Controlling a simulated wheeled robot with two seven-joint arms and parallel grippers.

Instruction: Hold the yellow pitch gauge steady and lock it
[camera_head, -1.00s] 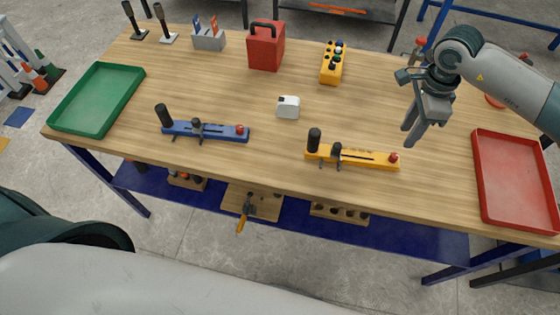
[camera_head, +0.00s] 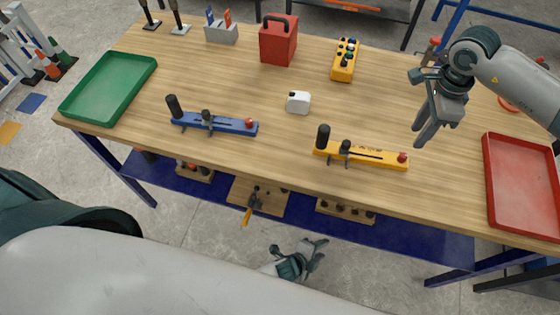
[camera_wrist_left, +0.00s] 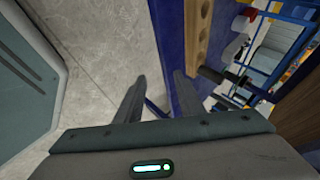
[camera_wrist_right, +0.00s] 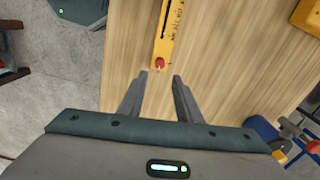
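The yellow pitch gauge (camera_head: 366,155) lies flat near the table's front edge. It has a black post (camera_head: 323,137) at its left end, a dark slider knob (camera_head: 345,147) on its slot and a red knob (camera_head: 402,157) at its right end. My right gripper (camera_head: 427,131) is open and empty above the table, right of the red knob. In the right wrist view its fingers (camera_wrist_right: 160,76) stand apart, just short of the gauge's red-knob end (camera_wrist_right: 161,61). My left gripper (camera_head: 322,253) is open and empty, in front of the table and below its top.
A blue gauge (camera_head: 222,124) and a white block (camera_head: 298,102) lie to the left. A red tray (camera_head: 522,180) is at right, a green tray (camera_head: 108,88) at left. A red box (camera_head: 279,43) and yellow control box (camera_head: 344,62) stand behind. A shelf (camera_head: 300,208) runs below.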

